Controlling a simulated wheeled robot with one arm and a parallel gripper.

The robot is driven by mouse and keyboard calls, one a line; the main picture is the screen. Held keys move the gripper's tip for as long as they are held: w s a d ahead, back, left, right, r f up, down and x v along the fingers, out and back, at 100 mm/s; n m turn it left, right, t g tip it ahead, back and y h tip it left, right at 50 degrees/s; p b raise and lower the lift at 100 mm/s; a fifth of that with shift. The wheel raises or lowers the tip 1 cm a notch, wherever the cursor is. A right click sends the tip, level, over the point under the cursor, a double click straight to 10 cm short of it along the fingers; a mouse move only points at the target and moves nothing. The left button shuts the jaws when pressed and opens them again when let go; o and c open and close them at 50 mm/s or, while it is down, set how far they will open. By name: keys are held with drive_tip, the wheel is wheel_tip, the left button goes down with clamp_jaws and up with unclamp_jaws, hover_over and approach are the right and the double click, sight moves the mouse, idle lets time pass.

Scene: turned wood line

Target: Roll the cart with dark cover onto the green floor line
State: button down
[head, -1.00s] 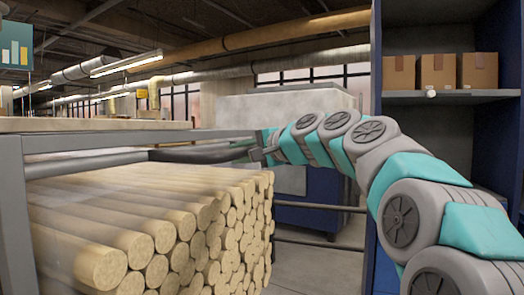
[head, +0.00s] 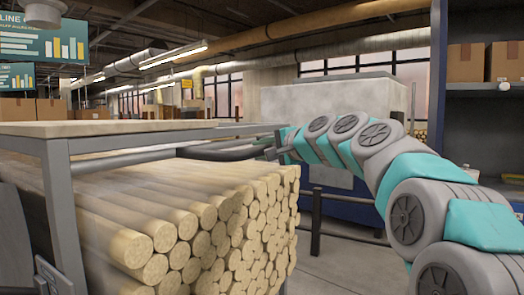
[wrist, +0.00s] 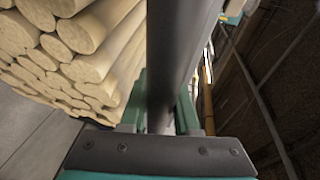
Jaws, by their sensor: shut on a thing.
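A grey-framed cart (head: 60,160) with a light flat top stands at the left in the head view, with a stack of pale round wood billets (head: 200,215) under the top. My gripper (head: 274,148) is at the right end of a dark curved bar (head: 215,153) by the frame. In the wrist view my gripper (wrist: 160,118) is shut around a thick dark bar (wrist: 175,60), with the billets (wrist: 75,50) beside it. I cannot make out a dark cover. The green floor line is not in view.
A large pale grey cabinet with a blue base (head: 335,105) stands behind my arm. Dark posts with a rail (head: 316,222) stand before it. Shelving with cardboard boxes (head: 466,62) is at the right. Bare grey floor (head: 345,262) shows between cart and arm.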

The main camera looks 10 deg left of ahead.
drive_tip(key=shift+s+a+r, duration=0.1)
drive_tip(key=shift+s+a, duration=0.1)
drive_tip(key=c, duration=1)
unclamp_jaws()
drive_tip(key=shift+s+a, duration=0.1)
drive_tip(key=o, duration=0.3)
drive_tip(key=shift+o, duration=0.2)
drive_tip(key=shift+d, duration=0.25)
drive_tip(key=v, duration=0.7)
drive_tip(key=shift+d+b, duration=0.2)
drive_tip(key=shift+b, duration=0.25)
drive_tip(key=shift+s, duration=0.2)
